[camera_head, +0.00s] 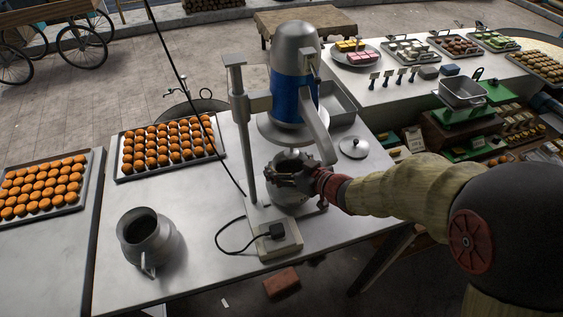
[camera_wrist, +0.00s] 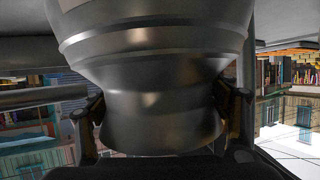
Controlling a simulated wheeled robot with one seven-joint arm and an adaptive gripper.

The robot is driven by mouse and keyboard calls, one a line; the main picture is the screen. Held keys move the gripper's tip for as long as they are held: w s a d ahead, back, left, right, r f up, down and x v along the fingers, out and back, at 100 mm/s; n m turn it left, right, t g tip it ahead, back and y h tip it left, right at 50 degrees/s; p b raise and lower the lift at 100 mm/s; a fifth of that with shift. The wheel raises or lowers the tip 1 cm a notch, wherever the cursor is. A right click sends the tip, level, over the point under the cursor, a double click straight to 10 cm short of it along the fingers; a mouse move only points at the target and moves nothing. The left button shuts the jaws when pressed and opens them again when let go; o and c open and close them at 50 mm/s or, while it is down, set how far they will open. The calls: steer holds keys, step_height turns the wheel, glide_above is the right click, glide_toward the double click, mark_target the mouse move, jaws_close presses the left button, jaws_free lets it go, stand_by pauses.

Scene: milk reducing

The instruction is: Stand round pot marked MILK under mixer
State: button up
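A round grey metal pot (camera_wrist: 155,60) with a narrower neck fills the wrist view, which appears upside down. My gripper (camera_wrist: 160,118) has one finger on each side of the neck, and both look closed against it. In the head view my gripper (camera_head: 296,178) reaches in from the right at the pot's top. That pot (camera_head: 290,197) is mostly hidden by my gripper and the mixer, and stands at or just above the base, below the mixer head. The mixer (camera_head: 291,100) has a silver and blue motor on a post. No MILK marking is readable.
A second grey pot (camera_head: 146,238) with a handle stands at the table's front left. Trays of orange pastries (camera_head: 168,145) lie at the left. A lid (camera_head: 354,147) lies right of the mixer. A black cord (camera_head: 235,245) loops to the plug by the mixer's base.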

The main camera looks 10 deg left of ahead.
steer(key=o, duration=0.6)
steer(key=shift+r, duration=0.1)
steer(key=p+v, duration=0.1)
steer(key=v, duration=1.1)
steer(key=shift+r+p, duration=0.1)
steer(key=shift+p, duration=0.2)
steer(key=w+d+r+m+t+h, duration=0.2)
steer(key=w+d+r+h, duration=0.1)
steer(key=d, duration=0.3)
steer(key=w+d+r+m+t+h, duration=0.2)
steer(key=d+r+h, duration=0.1)
steer(key=d, duration=0.3)
steer(key=s+d+r+m+h, duration=0.1)
steer(key=d+r+h, duration=0.1)
steer(key=d, duration=0.3)
steer(key=s+d+r+m+h, duration=0.2)
steer(key=d+h, duration=0.1)
steer(key=d, duration=0.1)
steer(key=s+d+m+g, duration=0.1)
steer(key=s+g, duration=0.1)
steer(key=s, duration=0.4)
steer(key=s+m+g, duration=0.1)
steer(key=s+g, duration=0.1)
steer(key=s, duration=0.5)
steer(key=s+d+m+g, duration=0.1)
steer(key=s+g, duration=0.1)
steer(key=s, duration=0.5)
steer(key=shift+s+d+r+m, duration=0.2)
steer(key=shift+d+m, duration=0.1)
steer(key=shift+d, duration=0.1)
